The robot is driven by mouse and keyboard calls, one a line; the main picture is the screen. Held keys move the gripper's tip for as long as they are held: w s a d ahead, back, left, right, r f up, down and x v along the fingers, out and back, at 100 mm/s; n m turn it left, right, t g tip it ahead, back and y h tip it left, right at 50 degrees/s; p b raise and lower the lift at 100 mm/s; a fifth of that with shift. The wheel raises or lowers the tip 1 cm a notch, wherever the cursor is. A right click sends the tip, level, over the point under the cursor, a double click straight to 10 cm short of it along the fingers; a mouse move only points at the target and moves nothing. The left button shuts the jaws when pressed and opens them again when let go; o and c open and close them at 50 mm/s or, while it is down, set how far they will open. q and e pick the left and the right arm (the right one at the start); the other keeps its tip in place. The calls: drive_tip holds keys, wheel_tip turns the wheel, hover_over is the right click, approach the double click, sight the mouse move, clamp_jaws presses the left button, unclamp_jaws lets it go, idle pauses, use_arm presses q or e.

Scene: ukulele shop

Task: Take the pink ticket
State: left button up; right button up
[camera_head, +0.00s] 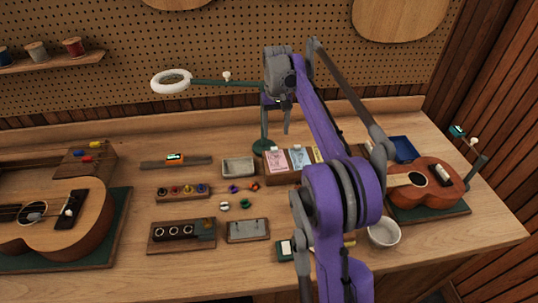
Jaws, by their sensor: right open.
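The pink ticket (277,163) stands in the left part of a wooden ticket holder (283,179) near the middle of the bench. My right gripper (284,122) is open and empty, pointing down above and behind the holder in the picture, apart from the pink ticket. My purple right arm hides the right end of the holder. My left gripper is out of view.
A green lamp stand (264,128) with a white ring (171,81) rises behind the holder. A grey tray (238,167) stands left of it. Ukuleles lie at the left (58,222) and right (424,188). A white bowl (384,233) stands near the front right.

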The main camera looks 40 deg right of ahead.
sight(275, 149)
wheel_tip(275, 149, down, 3)
drive_tip(key=shift+r, duration=0.15)
drive_tip(key=f, duration=0.6)
drive_tip(key=shift+w+d, duration=0.15)
drive_tip(key=shift+w, duration=0.2)
drive_tip(key=shift+r, duration=0.1)
clamp_jaws()
